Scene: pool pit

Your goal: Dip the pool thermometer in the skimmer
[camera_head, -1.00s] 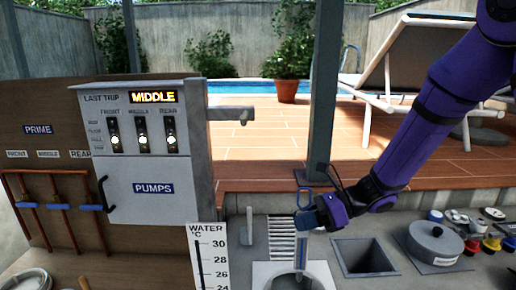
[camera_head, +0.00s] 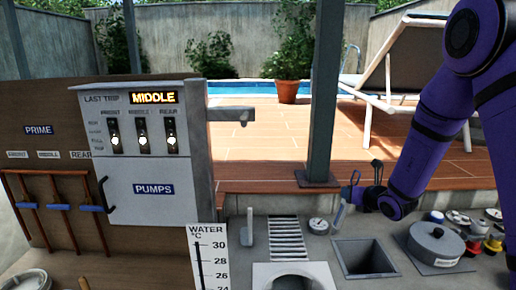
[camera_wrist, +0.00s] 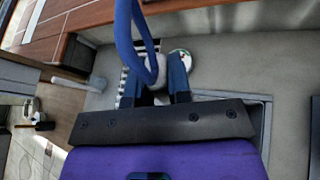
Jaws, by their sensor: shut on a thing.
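My gripper (camera_head: 352,196) is shut on the pool thermometer (camera_head: 339,213), a pale stick held above the grey deck to the right of the skimmer. In the wrist view the thermometer's blue cord loop (camera_wrist: 124,35) rises in front of the fingers (camera_wrist: 163,85), and a pale rounded part (camera_wrist: 152,72) sits between them. The skimmer (camera_head: 262,270) is a pale square collar with a round opening at the bottom edge of the head view. The thermometer is apart from it. Its lower end is small and hard to make out.
A square pit (camera_head: 365,257) opens below my gripper. A round white dial-like piece (camera_head: 318,225) lies behind the skimmer. A grey lid (camera_head: 436,242) and several small coloured items (camera_head: 474,243) stand at right. A pump cabinet (camera_head: 150,190) and water scale (camera_head: 208,258) stand at left.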

